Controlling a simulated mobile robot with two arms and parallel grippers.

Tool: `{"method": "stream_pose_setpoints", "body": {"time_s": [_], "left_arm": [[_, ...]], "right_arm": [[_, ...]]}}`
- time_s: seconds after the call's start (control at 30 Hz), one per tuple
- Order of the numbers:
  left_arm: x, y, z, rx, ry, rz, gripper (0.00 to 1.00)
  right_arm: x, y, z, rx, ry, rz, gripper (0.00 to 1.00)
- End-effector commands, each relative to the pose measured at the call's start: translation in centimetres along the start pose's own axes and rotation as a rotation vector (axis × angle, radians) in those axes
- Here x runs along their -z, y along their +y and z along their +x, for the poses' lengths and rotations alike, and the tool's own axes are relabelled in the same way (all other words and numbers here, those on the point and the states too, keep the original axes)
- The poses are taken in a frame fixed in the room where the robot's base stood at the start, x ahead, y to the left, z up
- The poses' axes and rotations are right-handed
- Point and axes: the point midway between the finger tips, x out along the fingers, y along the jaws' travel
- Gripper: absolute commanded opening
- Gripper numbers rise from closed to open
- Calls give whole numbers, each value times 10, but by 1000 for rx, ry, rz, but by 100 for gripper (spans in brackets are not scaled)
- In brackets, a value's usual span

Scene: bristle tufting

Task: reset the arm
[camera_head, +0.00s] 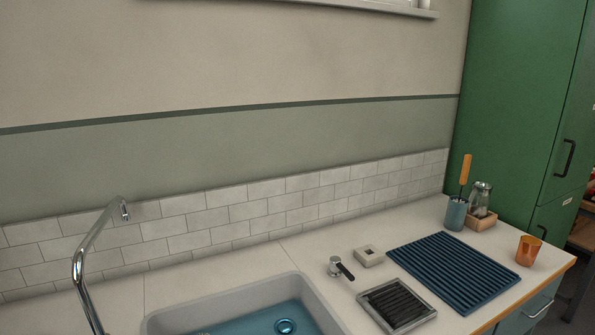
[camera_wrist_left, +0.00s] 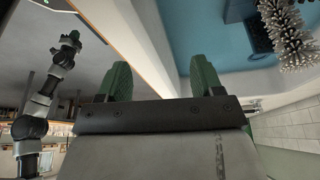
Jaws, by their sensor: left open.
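My left gripper (camera_wrist_left: 160,78) shows in the left wrist view. Its two green fingers stand apart with nothing between them. A white sink edge and blue basin (camera_wrist_left: 205,30) lie beyond the fingers. No arm or gripper of mine shows in the head view. At the left of the wrist view is a grey and black jointed arm (camera_wrist_left: 42,105), which looks like my other arm. Its small end with a green tip (camera_wrist_left: 75,37) is too small to read as open or shut.
A bristly brush head (camera_wrist_left: 285,35) is at the wrist view's upper right. In the head view, a sink (camera_head: 300,285) with blue water, a curved tap (camera_head: 80,265), a blue ribbed mat (camera_head: 455,270), an orange cup (camera_head: 528,250) and a blue holder (camera_head: 456,214) are on the counter.

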Motion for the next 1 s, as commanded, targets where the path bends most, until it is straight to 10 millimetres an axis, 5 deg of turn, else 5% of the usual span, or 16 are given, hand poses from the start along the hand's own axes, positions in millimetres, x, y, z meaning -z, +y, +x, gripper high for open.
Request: {"method": "stream_pose_setpoints", "body": {"time_s": [0.37, 1.0], "left_arm": [[18, 97, 41, 128, 18, -352, 66], [-38, 182, 8, 423, -81, -1067, 66]], "right_arm": [[-7, -2, 0, 2, -11, 0, 0], [-7, -2, 0, 2, -12, 0, 0]]}}
